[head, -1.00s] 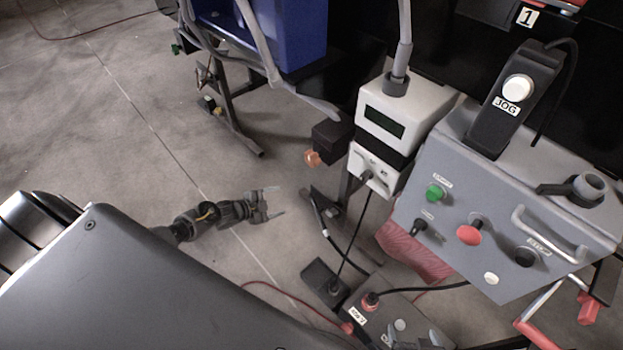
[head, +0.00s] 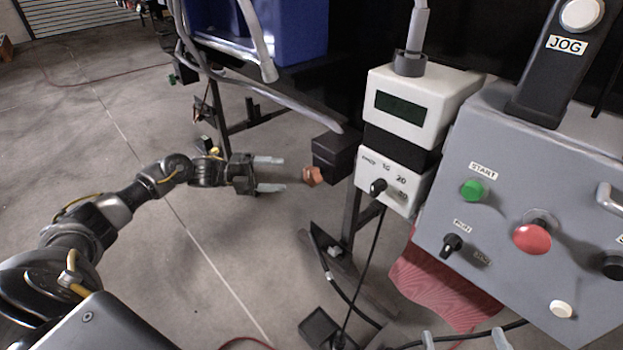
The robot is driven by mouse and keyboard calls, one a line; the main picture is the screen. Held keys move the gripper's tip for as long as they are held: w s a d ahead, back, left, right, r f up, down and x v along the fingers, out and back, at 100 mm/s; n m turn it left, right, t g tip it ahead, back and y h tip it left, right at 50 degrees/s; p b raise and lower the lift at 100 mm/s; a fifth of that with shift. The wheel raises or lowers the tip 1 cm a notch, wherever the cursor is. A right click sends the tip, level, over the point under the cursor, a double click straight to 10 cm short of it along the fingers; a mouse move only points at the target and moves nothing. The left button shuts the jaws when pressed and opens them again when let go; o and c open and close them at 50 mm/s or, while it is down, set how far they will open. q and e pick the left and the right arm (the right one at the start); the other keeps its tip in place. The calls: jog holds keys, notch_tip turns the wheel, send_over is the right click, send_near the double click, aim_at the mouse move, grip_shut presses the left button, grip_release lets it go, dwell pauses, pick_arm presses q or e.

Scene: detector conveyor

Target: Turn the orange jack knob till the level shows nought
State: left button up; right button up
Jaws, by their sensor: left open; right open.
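The orange jack knob (head: 313,176) sticks out from the left side of a black block (head: 335,152) under the machine. My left gripper (head: 284,174) is open and empty, its two fingers pointing right at the knob. The fingertips are a short way left of the knob, apparently apart from it. A white box with a dark green display (head: 400,108) is to the right of the knob; I can read no figure on the display. My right gripper (head: 463,339) shows only as two spread grey fingertips at the bottom edge, well apart from the knob.
A white dial box (head: 397,182) with a black selector is below the display. A grey control panel (head: 500,240) with a green START button, a red button and a JOG pendant (head: 560,60) fills the right. A red cloth (head: 440,290) hangs below. Open floor is at left.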

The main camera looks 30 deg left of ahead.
aim_at(305, 176)
pick_arm(q)
jog(key=x, duration=1)
jog(key=shift+c, duration=0.4)
